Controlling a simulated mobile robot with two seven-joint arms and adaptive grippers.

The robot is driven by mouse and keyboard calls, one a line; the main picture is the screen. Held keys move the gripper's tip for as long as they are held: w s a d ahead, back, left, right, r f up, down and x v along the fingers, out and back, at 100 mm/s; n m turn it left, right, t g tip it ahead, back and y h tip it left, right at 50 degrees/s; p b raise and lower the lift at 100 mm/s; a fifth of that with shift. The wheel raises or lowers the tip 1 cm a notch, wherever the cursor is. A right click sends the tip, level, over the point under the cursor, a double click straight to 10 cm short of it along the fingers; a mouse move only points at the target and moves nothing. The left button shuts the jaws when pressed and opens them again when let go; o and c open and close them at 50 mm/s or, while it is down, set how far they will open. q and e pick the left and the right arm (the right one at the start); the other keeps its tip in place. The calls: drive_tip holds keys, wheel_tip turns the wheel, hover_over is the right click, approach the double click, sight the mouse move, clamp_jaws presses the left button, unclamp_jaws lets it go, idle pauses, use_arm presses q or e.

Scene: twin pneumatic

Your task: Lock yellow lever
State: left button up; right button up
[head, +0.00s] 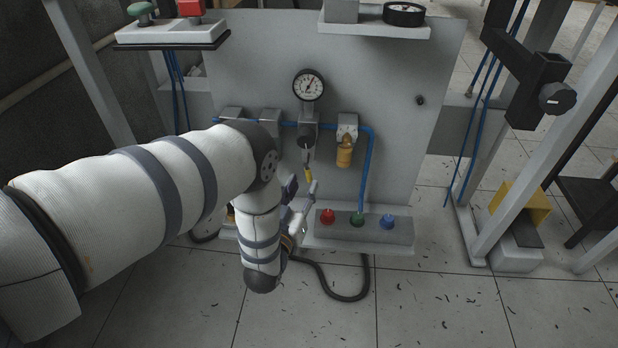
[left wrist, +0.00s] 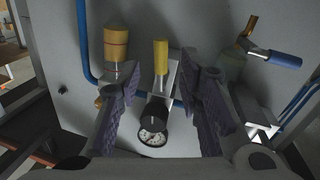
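The yellow lever (head: 309,175) hangs below the valve under the round gauge on the grey panel in the head view. In the left wrist view the yellow lever (left wrist: 161,56) points up the picture, on a metal bracket above the gauge. My left gripper (left wrist: 160,72) is open, with one dark finger on each side of the lever. Gaps show between the fingers and the lever, so neither visibly touches it. In the head view my left gripper (head: 302,187) is at the lever, partly hidden by its own arm. My right gripper does not show.
The gauge (head: 308,85) sits above the valve. A brass-coloured cylinder (head: 344,153) is close on the right. A blue-handled lever (left wrist: 285,60) shows in the left wrist view. Below are red (head: 327,216), green (head: 357,219) and blue (head: 387,222) buttons. A blue tube (head: 367,170) runs down the panel.

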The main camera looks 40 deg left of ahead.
sight(307, 177)
use_arm(q)
drive_tip(key=b+x, duration=0.1)
drive_tip(key=x, duration=0.4)
drive_tip(key=shift+w+a, duration=0.1)
drive_tip(key=shift+w, duration=0.1)
clamp_jaws()
drive_tip(key=shift+s+a+r+m+p, duration=0.1)
drive_tip(key=shift+s+r+m+p, duration=0.1)
drive_tip(key=shift+m+p, duration=0.35)
drive_tip(key=shift+a+f+m, duration=0.1)
drive_tip(key=shift+f+m, duration=0.05)
drive_tip(key=shift+m, duration=0.3)
drive_tip(key=shift+f, duration=0.15)
unclamp_jaws()
